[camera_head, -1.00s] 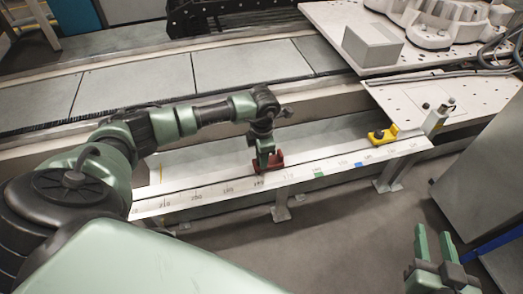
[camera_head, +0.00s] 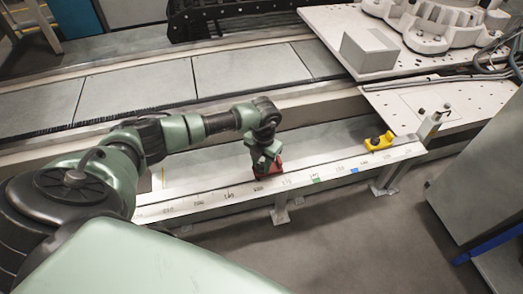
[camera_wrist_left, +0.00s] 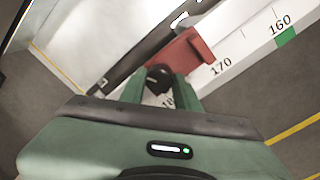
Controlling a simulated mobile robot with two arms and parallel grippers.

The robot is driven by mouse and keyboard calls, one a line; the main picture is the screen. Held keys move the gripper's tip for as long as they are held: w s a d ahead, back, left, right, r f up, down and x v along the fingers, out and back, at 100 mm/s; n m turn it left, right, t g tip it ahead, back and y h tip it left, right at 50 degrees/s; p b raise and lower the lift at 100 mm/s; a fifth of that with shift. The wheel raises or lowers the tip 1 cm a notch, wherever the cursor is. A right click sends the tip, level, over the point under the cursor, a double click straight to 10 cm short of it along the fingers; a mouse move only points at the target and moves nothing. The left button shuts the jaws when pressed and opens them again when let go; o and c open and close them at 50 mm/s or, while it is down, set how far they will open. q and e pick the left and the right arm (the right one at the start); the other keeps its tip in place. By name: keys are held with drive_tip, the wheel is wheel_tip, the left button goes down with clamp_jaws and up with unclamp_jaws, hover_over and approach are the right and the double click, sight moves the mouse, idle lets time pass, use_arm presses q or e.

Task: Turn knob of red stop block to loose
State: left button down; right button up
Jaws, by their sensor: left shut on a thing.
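The red stop block (camera_head: 276,167) sits on the white scale rail, partly hidden behind my left gripper in the head view. In the left wrist view the red block (camera_wrist_left: 185,55) lies beside the printed 170 mark. Its round black knob (camera_wrist_left: 158,79) is between the green fingers of my left gripper (camera_wrist_left: 160,88). The left gripper (camera_head: 264,172) is shut on the knob and is turned at an angle over the rail. My right gripper is out of view.
The white scale rail (camera_head: 215,200) runs along the bench front. A yellow stop block (camera_head: 379,142) stands farther right on it. A grey box (camera_head: 369,50) is at the back right. Floor in front of the rail is clear.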

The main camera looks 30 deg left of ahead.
sight(262, 165)
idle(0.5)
use_arm(q)
drive_tip(key=c, duration=1)
unclamp_jaws()
drive_tip(key=shift+c, duration=0.2)
drive_tip(key=shift+r, duration=0.1)
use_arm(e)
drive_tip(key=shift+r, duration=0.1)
use_arm(q)
wheel_tip(262, 165, up, 7)
drive_tip(key=shift+d+f+p, duration=0.1)
drive_tip(key=shift+p, duration=0.85)
drive_tip(key=shift+r, duration=0.45)
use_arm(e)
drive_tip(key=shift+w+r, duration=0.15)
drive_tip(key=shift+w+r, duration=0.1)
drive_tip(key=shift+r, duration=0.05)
